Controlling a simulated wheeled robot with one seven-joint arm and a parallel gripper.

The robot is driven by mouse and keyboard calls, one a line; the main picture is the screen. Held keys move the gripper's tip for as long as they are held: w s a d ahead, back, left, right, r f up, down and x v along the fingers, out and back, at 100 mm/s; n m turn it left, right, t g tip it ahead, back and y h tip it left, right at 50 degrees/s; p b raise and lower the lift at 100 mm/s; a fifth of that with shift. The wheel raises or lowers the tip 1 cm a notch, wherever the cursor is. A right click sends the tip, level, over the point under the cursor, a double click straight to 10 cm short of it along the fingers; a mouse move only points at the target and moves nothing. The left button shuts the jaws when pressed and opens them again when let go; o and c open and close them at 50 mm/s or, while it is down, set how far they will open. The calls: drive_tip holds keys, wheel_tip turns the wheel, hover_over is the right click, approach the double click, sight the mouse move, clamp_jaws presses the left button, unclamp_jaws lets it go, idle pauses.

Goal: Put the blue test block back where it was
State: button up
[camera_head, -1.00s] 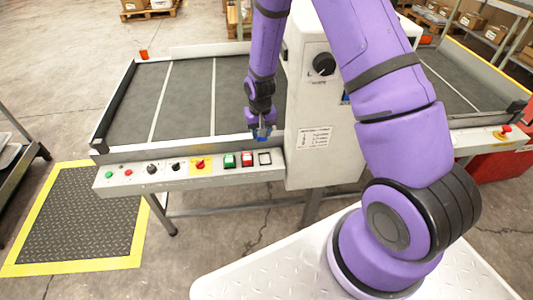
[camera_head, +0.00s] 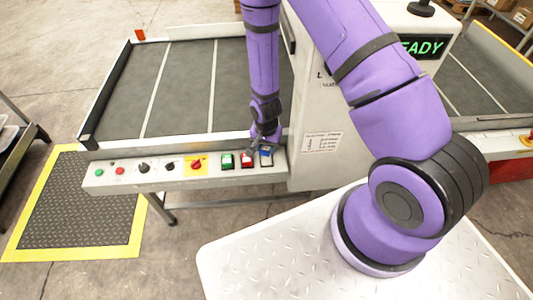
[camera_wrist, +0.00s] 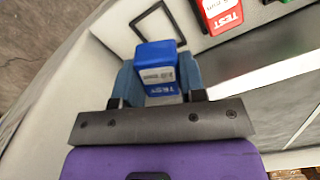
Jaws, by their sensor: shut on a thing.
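My gripper (camera_head: 265,142) is shut on the blue test block (camera_wrist: 157,70), which carries a white label and "TEST" lettering. In the head view the blue block (camera_head: 266,154) shows just below the fingers, at the right end of the control panel. In the wrist view a black square outline (camera_wrist: 140,20) lies on the pale panel beyond the block, and the block hides part of it. The block appears offset from the outline's middle. I cannot tell whether it touches the panel.
A red test block (camera_head: 247,160) and a green one (camera_head: 227,161) sit left of my gripper on the control panel (camera_head: 130,183). Knobs and buttons line its left part. The white machine housing (camera_head: 318,160) stands close on the right. The dark belt (camera_head: 180,90) lies behind.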

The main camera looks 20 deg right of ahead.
sight(266, 160)
drive_tip(key=shift+f, duration=2.1)
drive_tip(key=shift+f, duration=0.2)
drive_tip(key=o, duration=1)
drive_tip(key=shift+r, duration=0.1)
wheel_tip(266, 160, up, 12)
drive_tip(key=shift+r, duration=0.1)
drive_tip(key=shift+s, duration=0.15)
